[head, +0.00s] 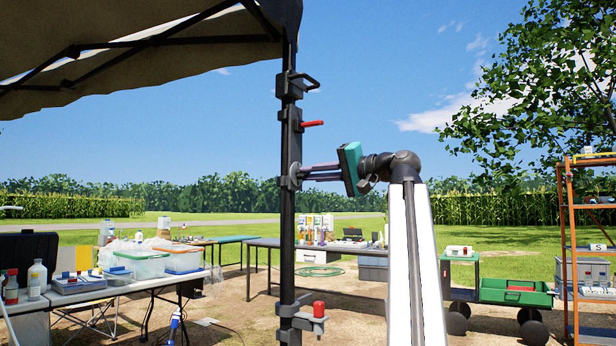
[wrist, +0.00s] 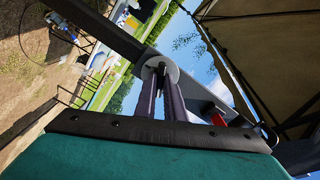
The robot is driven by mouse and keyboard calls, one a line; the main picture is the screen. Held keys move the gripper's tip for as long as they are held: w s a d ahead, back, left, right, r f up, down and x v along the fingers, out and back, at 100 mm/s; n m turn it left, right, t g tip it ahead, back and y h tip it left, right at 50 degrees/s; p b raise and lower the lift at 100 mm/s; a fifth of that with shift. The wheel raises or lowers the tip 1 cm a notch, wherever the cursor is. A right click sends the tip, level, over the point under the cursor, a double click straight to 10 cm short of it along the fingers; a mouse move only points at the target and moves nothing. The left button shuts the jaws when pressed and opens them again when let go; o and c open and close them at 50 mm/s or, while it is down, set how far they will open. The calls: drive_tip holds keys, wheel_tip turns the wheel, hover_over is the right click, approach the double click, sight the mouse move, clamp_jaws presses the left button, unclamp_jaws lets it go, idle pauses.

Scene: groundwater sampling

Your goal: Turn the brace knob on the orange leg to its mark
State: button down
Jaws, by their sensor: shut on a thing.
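The canopy leg (head: 287,235) is an upright dark post left of centre in the head view; I see no orange on it. A round grey brace knob (head: 293,183) sits on its side at mid height. In the wrist view the knob shows as a pale disc (wrist: 173,71) against the dark leg (wrist: 105,27). My gripper (head: 304,172) reaches it from the right, and its two long fingers (wrist: 161,82) are closed on the knob's middle. The fingertips hide part of the knob. I cannot make out a mark.
A red lever (head: 312,124) and a black handle (head: 305,80) stick out of the leg above the knob. A red knob (head: 319,309) sits on a bracket low down. Tables with bins (head: 140,264) stand behind, and an orange rack (head: 567,250) stands far right.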

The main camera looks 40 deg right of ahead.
drive_tip(key=shift+f+n+b, duration=0.25)
drive_tip(key=shift+n+b, duration=0.65)
drive_tip(key=shift+b, duration=0.05)
drive_tip(key=shift+r+n, duration=0.15)
drive_tip(key=shift+n, duration=0.15)
drive_tip(key=c, duration=1.8)
unclamp_jaws()
drive_tip(key=shift+o, duration=0.2)
drive_tip(key=shift+r, duration=0.1)
drive_tip(key=p+v, duration=0.2)
drive_tip(key=v, duration=1.1)
drive_tip(key=shift+s, duration=0.4)
